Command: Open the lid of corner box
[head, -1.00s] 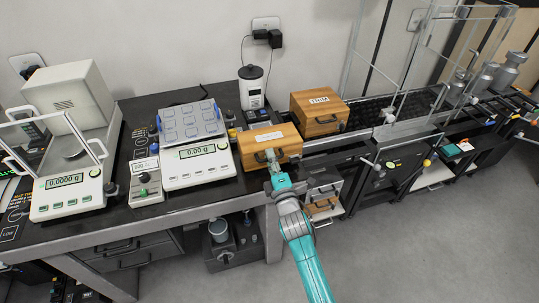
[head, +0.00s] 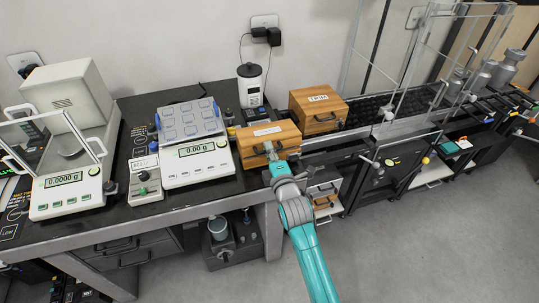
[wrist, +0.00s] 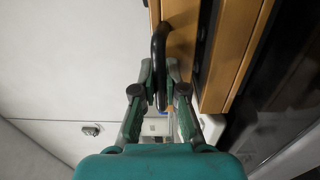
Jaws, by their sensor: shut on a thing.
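The corner box (head: 284,146) is a wooden box with a pale label on top, standing at the table's front right corner. My gripper (head: 266,150) is at its front side and partly covers the front. In the wrist view, the fingers of my gripper (wrist: 160,92) are shut on the dark curved handle (wrist: 158,45). Wooden parts of the box (wrist: 238,50) show beside the handle, with a dark gap between them. I cannot tell from this how far the lid is raised.
A second wooden box (head: 330,116) with a label stands behind to the right. A balance (head: 192,172) is left of the corner box, with a white canister (head: 250,88) behind. Open floor (head: 400,250) lies in front.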

